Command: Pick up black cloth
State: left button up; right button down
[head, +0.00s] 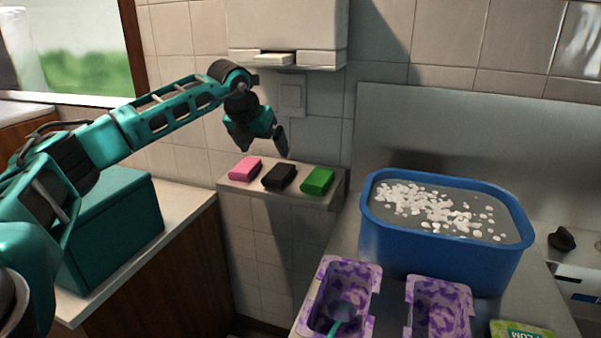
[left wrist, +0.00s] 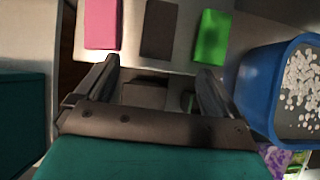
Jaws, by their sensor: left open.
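The black cloth (head: 280,177) is a folded dark block on a small tiled ledge (head: 240,187), between a pink cloth (head: 245,168) and a green cloth (head: 318,181). In the left wrist view the black cloth (left wrist: 158,30) lies ahead of the fingertips, about midway between them. My left gripper (head: 266,150) is open and empty, above and a little behind the black cloth in the head view. Its two fingers also show in the left wrist view (left wrist: 158,80), apart from all the cloths. My right gripper is not in view.
A blue tub (head: 440,262) of water with white bits stands right of the ledge. Purple-patterned containers (head: 335,268) stand in front of it, one with a teal-handled scoop. A white dispenser (head: 287,30) hangs on the wall above the ledge. A teal box (head: 115,225) sits at left.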

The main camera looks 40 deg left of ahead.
pick_arm(q)
send_near(278, 171)
jog(key=x, duration=0.3)
jog(key=shift+a+f, duration=0.1)
jog(key=shift+f, duration=0.3)
jog(key=shift+x, duration=2.75)
jog(key=shift+w, duration=0.2)
jog(key=c, duration=1)
